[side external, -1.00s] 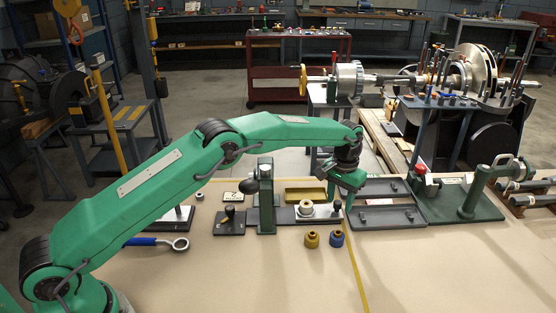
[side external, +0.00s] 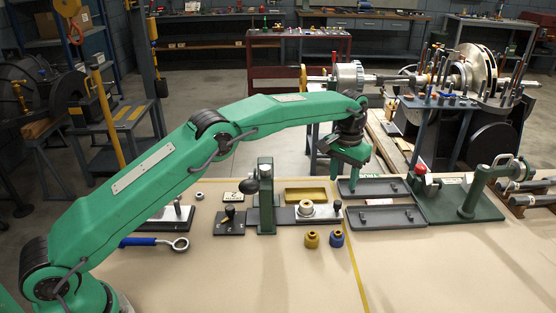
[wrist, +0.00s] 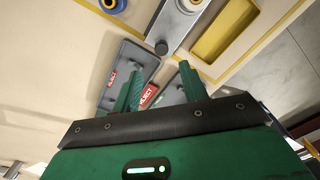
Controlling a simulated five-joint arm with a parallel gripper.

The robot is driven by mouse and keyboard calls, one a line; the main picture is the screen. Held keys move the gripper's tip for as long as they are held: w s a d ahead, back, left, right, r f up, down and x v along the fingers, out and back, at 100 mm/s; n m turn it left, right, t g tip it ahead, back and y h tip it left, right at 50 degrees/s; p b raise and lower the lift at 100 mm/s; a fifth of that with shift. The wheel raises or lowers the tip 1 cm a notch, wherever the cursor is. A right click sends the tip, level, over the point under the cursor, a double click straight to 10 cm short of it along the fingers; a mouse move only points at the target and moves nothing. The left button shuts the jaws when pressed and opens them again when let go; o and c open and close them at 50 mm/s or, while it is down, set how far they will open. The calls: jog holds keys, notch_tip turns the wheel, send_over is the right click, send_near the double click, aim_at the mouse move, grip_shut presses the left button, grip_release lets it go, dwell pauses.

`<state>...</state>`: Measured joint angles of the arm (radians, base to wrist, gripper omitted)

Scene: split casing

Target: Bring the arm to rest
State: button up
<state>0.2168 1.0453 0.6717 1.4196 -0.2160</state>
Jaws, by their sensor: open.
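My gripper (side external: 348,178) hangs in the air above the dark trays at the middle right of the bench. It is open, with a clear gap between its two fingers in the wrist view (wrist: 161,68), and nothing shows between them. Below it in the side view are the back dark tray (side external: 351,192) and the front dark tray (side external: 412,222).
A metal plate with a round part (side external: 305,209) lies beside a yellow tray (side external: 320,195). A yellow bushing (side external: 312,240) and a blue bushing (side external: 337,240) stand in front. A green upright press (side external: 266,200) and a blue-handled ring tool (side external: 150,242) are left.

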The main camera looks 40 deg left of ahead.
jog(key=s+a+r+t, duration=0.1)
jog(key=s+a+r, duration=0.3)
jog(key=s+r, duration=0.45)
jog(key=s+a+r+t, duration=0.2)
jog(key=s+a+r, duration=0.3)
jog(key=s+r, duration=0.4)
jog(key=s+a+f+t, duration=0.1)
jog(key=s+a+f, duration=0.1)
jog(key=s, duration=0.9)
jog(key=s+a+f+t, duration=0.1)
jog(key=s+a+f, duration=0.1)
jog(key=s, duration=1)
jog(key=shift+s+a+t, duration=0.3)
jog(key=shift+a, duration=0.2)
